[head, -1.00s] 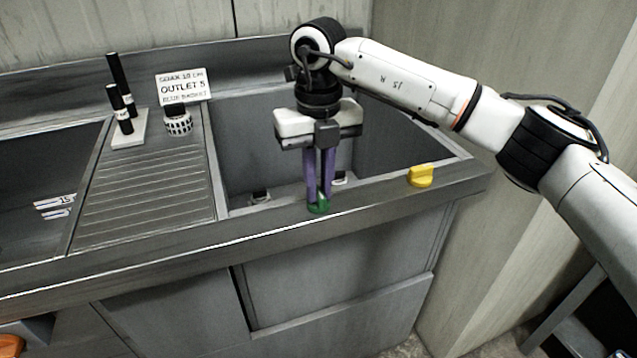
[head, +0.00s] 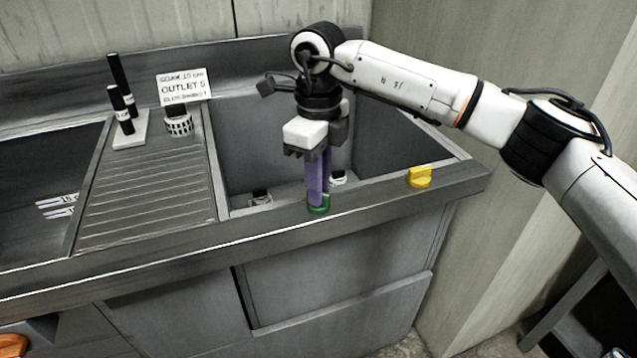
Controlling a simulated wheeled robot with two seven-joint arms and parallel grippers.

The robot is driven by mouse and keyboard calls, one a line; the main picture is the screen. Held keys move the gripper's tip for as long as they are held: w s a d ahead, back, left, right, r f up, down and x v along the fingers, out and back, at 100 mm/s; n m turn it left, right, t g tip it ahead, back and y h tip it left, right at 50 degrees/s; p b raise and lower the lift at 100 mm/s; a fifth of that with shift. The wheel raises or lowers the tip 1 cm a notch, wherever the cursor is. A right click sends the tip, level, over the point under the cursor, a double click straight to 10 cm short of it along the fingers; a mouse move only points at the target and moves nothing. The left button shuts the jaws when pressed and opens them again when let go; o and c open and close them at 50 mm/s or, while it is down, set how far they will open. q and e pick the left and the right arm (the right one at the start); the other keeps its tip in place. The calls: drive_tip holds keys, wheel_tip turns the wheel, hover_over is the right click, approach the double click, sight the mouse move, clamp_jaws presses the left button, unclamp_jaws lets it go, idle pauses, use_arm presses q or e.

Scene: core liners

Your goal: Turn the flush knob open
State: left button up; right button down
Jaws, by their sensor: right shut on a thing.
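A green knob (head: 319,209) sits on the front rim of the sink counter, in the middle of the head view. My right gripper (head: 319,200) points straight down over it, its purple fingers shut on the green knob. The fingers hide much of the knob, so its pointing direction cannot be told. A yellow knob (head: 420,176) sits farther right on the same rim, apart from the gripper. Which knob is the flush knob is not labelled in view. My left gripper is not in view.
The right basin (head: 250,140) lies behind the knobs, with small pale fittings in it. An orange thing (head: 12,345) shows at bottom left.

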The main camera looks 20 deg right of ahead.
drive_tip(key=n, duration=0.4)
drive_tip(key=shift+n, duration=2.9)
drive_tip(key=c, duration=1.8)
unclamp_jaws()
drive_tip(key=shift+o, duration=0.2)
wheel_tip(320, 180, up, 10)
drive_tip(key=shift+r, duration=0.2)
